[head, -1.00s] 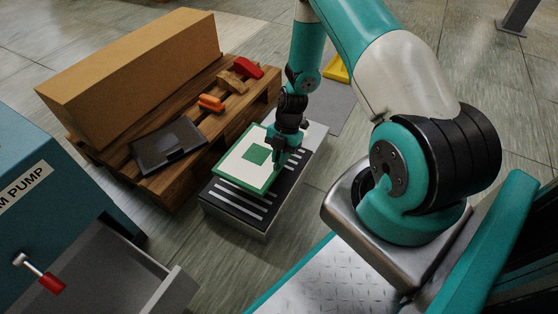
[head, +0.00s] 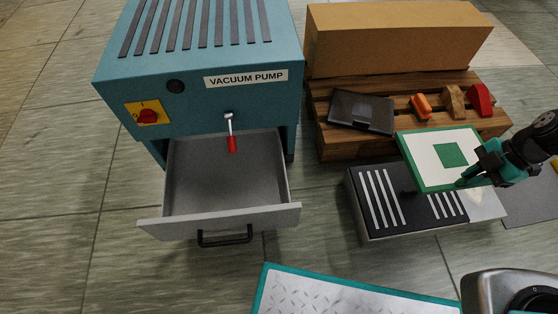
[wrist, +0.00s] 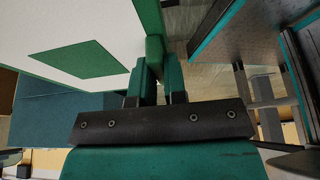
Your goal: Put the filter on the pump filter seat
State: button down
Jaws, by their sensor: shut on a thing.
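The filter (head: 450,155) is a flat white square panel with a green rim and a green square in its middle. My gripper (head: 466,180) is shut on its near right edge and holds it over the striped box. In the wrist view, the fingers (wrist: 157,72) pinch the green rim of the filter (wrist: 82,60). The blue vacuum pump (head: 190,108) stands at left in the head view, with its grey drawer (head: 215,180) pulled open and empty. No part is clearly marked as the filter seat.
The low striped box (head: 375,205) is under the filter. Behind it, a wooden pallet (head: 335,145) carries a cardboard box (head: 395,40), a dark flat case (head: 362,112) and small orange, tan and red pieces. A red-handled lever (head: 232,140) hangs above the drawer. Floor left of the pump is clear.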

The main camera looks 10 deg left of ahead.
aim_at(228, 184)
jog(key=z, duration=2.45)
jog(key=k, duration=2.4)
jog(key=u, duration=1.95)
jog(key=i, duration=0.45)
